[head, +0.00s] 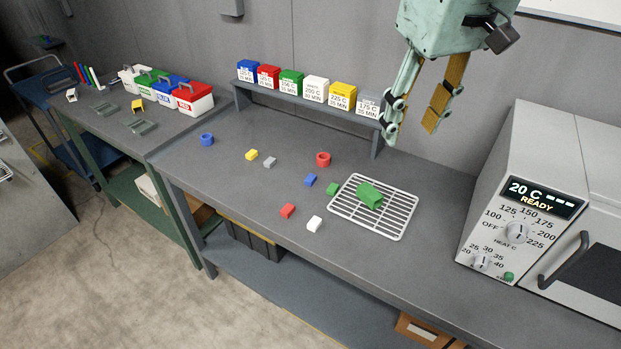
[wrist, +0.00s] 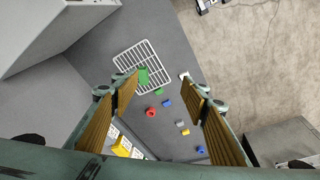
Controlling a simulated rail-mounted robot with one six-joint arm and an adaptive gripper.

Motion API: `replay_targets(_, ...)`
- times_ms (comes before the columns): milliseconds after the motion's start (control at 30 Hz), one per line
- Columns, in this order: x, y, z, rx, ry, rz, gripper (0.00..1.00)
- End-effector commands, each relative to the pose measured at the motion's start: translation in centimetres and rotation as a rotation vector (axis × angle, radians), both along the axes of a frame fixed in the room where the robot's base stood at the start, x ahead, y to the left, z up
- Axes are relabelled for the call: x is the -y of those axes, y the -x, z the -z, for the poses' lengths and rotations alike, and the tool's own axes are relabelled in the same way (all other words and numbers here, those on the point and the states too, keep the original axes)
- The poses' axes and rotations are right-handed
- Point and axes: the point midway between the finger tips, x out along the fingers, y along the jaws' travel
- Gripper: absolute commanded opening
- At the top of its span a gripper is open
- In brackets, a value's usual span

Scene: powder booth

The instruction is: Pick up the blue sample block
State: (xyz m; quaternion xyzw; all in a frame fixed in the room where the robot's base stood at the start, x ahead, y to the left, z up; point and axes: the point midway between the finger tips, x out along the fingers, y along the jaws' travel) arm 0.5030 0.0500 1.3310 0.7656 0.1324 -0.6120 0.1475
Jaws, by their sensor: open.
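The blue sample block (head: 310,180) lies on the grey bench, between the red ring and the red block. In the wrist view the small blue block (wrist: 167,103) shows between my fingers, well below them. My gripper (head: 411,132) is open and empty, high above the back right of the bench, with its fingers pointing down. It also shows in the wrist view (wrist: 160,92). Nothing covers the blue block in either view.
Near it lie a red ring (head: 323,159), a green block (head: 333,189), a red block (head: 288,211), a grey block (head: 269,162) and a white block (head: 314,224). An oven (head: 520,215) stands right; a shelf of labelled boxes (head: 300,97) stands behind.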

Motion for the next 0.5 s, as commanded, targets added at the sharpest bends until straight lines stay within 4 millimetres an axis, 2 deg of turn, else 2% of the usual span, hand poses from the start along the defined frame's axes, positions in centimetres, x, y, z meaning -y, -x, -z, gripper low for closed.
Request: replay_targets(500,-3.0,-8.4,2.2,-0.041,0.026,-0.14,0.41)
